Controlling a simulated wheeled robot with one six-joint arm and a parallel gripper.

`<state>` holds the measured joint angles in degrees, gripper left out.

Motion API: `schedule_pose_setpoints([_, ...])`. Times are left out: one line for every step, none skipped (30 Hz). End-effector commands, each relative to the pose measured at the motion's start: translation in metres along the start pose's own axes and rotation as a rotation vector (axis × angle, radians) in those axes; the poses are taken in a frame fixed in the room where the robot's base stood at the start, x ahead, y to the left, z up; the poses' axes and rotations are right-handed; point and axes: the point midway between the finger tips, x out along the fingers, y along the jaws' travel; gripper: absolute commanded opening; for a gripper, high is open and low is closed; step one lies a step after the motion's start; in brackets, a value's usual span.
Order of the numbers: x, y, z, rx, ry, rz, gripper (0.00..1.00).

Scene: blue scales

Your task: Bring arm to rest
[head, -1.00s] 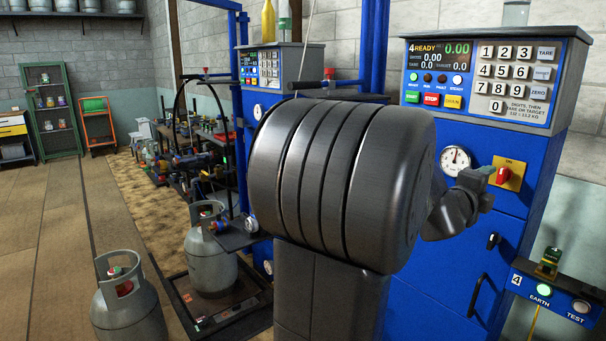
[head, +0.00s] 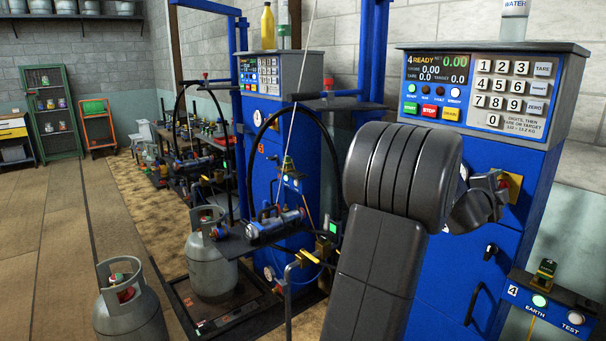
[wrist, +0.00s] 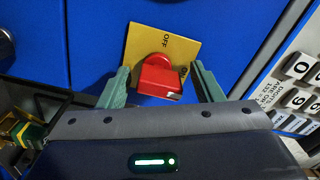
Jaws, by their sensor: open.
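My gripper (wrist: 161,78) is open in the wrist view, with one green finger on each side of a red rotary switch (wrist: 157,76). The switch sits on a yellow plate (wrist: 185,42) marked OFF, on a blue panel. I cannot tell whether the fingers touch the switch. In the head view my gripper (head: 495,184) is in front of the blue cabinet (head: 440,285) and hides most of the yellow plate (head: 514,186). My dark arm is raised and bent in front of the cabinet, covering part of its face.
A keypad and display (head: 436,75) top the cabinet. An earth/test box (head: 550,306) sticks out low at the right. A grey gas cylinder (head: 212,262) stands on a scale (head: 200,325) at left, another (head: 127,305) on the floor. The floor further left is clear.

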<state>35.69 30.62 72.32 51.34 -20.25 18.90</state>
Motion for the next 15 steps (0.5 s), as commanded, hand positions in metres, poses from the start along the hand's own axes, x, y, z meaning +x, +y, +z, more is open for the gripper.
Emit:
schedule_pose_setpoints([-0.0001,-0.0031,-0.0003,-0.06,-0.002,0.002,0.6])
schedule_pose_setpoints([-0.0002,-0.0031,-0.0001,-0.097,-0.003,0.003,0.6])
schedule_pose_setpoints([-0.0003,-0.0033,-0.0001,-0.149,-0.003,0.002,0.6])
schedule_pose_setpoints([-0.0003,-0.0036,-0.0002,-0.187,-0.002,0.002,0.6])
schedule_pose_setpoints([-0.0003,-0.0037,-0.0002,-0.225,-0.002,0.002,0.6])
schedule_pose_setpoints([-0.0002,-0.0038,0.0,-0.277,-0.003,0.002,0.6])
schedule_pose_setpoints([-0.0002,-0.0035,0.0001,-0.316,-0.003,0.003,0.6])
schedule_pose_setpoints([-0.0002,-0.0034,0.0001,-0.355,-0.003,0.002,0.6])
schedule_pose_setpoints([-0.0003,-0.0034,0.0001,-0.405,-0.003,0.003,0.6])
schedule_pose_setpoints([-0.0003,-0.0036,0.0002,-0.442,-0.003,0.002,0.6])
schedule_pose_setpoints([-0.0003,-0.0038,0.0001,-0.477,-0.003,0.002,0.6])
schedule_pose_setpoints([-0.0003,-0.0038,0.0,-0.522,-0.002,0.002,0.6])
schedule_pose_setpoints([-0.0003,-0.0036,0.0002,-0.557,-0.002,0.002,0.6])
schedule_pose_setpoints([-0.0003,-0.003,0.0005,-0.587,-0.003,0.003,0.6])
schedule_pose_setpoints([-0.0003,-0.003,0.0006,-0.629,-0.003,0.003,0.6])
